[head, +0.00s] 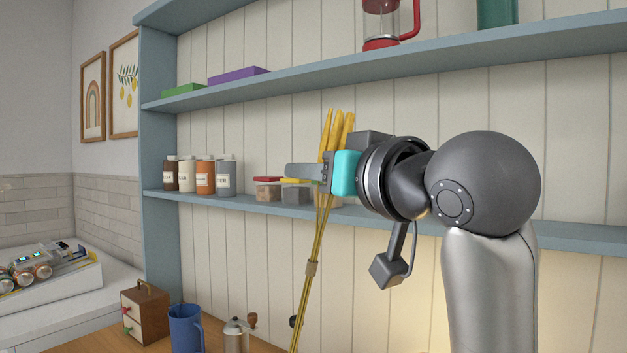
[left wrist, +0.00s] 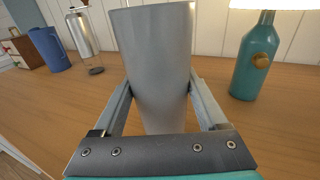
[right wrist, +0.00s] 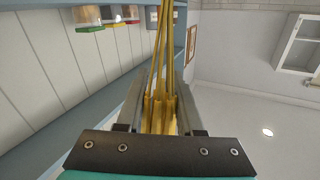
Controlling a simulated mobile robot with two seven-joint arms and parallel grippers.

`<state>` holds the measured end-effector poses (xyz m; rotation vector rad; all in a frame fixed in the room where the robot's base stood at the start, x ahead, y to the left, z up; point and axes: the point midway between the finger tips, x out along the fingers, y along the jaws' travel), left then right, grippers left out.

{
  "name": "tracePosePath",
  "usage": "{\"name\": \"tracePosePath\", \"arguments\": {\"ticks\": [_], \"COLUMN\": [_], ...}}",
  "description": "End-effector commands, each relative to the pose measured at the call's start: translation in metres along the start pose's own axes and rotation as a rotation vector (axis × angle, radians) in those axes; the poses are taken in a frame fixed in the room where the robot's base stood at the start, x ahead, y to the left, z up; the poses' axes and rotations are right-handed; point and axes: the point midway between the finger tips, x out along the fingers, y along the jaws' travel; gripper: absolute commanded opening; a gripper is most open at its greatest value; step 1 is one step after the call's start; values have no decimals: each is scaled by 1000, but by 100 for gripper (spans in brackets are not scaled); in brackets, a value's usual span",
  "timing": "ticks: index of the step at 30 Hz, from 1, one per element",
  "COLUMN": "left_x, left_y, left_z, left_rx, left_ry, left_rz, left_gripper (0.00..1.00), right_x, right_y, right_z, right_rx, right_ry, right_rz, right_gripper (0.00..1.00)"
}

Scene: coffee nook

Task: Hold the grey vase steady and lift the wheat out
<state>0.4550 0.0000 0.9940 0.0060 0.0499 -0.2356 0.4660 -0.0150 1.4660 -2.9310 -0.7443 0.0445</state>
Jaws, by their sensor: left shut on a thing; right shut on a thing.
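The wheat (head: 318,235) is a bunch of thin yellow stems with thicker golden heads at the top. My right gripper (head: 318,172) is shut on it just below the heads and holds it high, in front of the shelf. The stems hang down with a slight tilt and run out of the bottom of the head view. The wheat (right wrist: 160,105) also shows between the fingers in the right wrist view. The grey vase (left wrist: 153,45) stands upright in the left wrist view, with my left gripper (left wrist: 158,88) shut around it. No stems show at its rim there. The head view does not show the vase.
The blue shelf (head: 270,205) behind the right gripper holds several jars (head: 205,178) and small containers. A blue mug (head: 186,328), a small drawer box (head: 145,314) and a grinder (head: 237,335) stand on the wooden counter. A teal bottle-shaped lamp (left wrist: 255,60) stands right of the vase.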

Motion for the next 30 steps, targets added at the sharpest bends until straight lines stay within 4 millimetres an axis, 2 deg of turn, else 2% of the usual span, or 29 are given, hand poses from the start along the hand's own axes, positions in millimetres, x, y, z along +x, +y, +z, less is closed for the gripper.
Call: {"name": "tracePosePath", "arguments": {"ticks": [2,3,9,20,23,30], "left_x": [0,0,0,-6,-19,-64], "left_y": [0,0,0,0,0,0], "left_z": [0,0,0,-1,-2,-2], "left_rx": [0,0,0,0,0,0], "left_ry": [1,1,1,2,3,5], "left_rz": [0,0,0,0,-1,-1], "left_gripper": [6,78,100,100,100,100], "right_x": [0,0,0,0,0,0], "right_y": [0,0,0,0,0,0], "right_z": [0,0,0,0,0,0], "right_rx": [0,0,0,0,0,0], "right_ry": [0,0,0,0,0,0], "right_rz": [0,0,0,0,0,0], "right_gripper": [0,0,0,0,0,0]}}
